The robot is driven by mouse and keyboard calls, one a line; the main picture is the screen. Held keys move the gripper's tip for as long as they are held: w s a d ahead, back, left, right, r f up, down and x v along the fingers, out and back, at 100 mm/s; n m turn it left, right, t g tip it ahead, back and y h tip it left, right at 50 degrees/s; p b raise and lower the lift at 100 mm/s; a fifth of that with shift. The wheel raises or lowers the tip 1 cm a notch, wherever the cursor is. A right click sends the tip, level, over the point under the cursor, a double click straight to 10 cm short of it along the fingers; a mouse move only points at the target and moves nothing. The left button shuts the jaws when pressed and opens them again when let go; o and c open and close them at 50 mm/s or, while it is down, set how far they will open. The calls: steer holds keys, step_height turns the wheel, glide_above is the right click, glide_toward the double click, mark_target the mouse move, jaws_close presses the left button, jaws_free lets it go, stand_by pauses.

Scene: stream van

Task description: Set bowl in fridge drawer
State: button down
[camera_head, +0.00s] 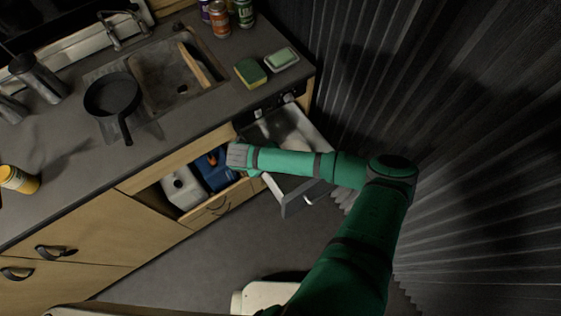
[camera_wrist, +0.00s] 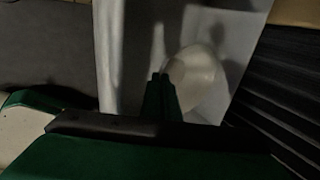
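The white bowl (camera_wrist: 197,82) shows in the wrist view, tilted, against the pale inside of the open fridge drawer (camera_wrist: 122,45). My gripper (camera_wrist: 163,76) has its two dark green fingers close together, with the bowl's left rim at the tips. They look shut on this rim. Whether the bowl touches the drawer floor is hard to tell. In the head view the fridge drawer (camera_head: 285,202) is pulled out below the counter's right end. My forearm crosses over it and hides part of the inside, and the fingers cannot be made out there.
An open wooden drawer (camera_head: 215,206) with a white jug (camera_head: 183,188) and a blue container (camera_head: 216,170) is left of the fridge drawer. A sponge (camera_head: 250,73), a soap dish (camera_head: 281,60) and a pan (camera_head: 112,95) sit on the counter. A corrugated wall (camera_head: 470,120) stands close on the right.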

steer(key=shift+f, duration=0.55)
steer(key=c, duration=2)
jaws_free()
steer(key=shift+s, duration=0.1)
steer(key=shift+a+r, duration=0.1)
steer(key=shift+r, duration=0.05)
steer(key=v, duration=1.3)
steer(key=shift+d+r, duration=0.1)
steer(key=shift+d, duration=0.15)
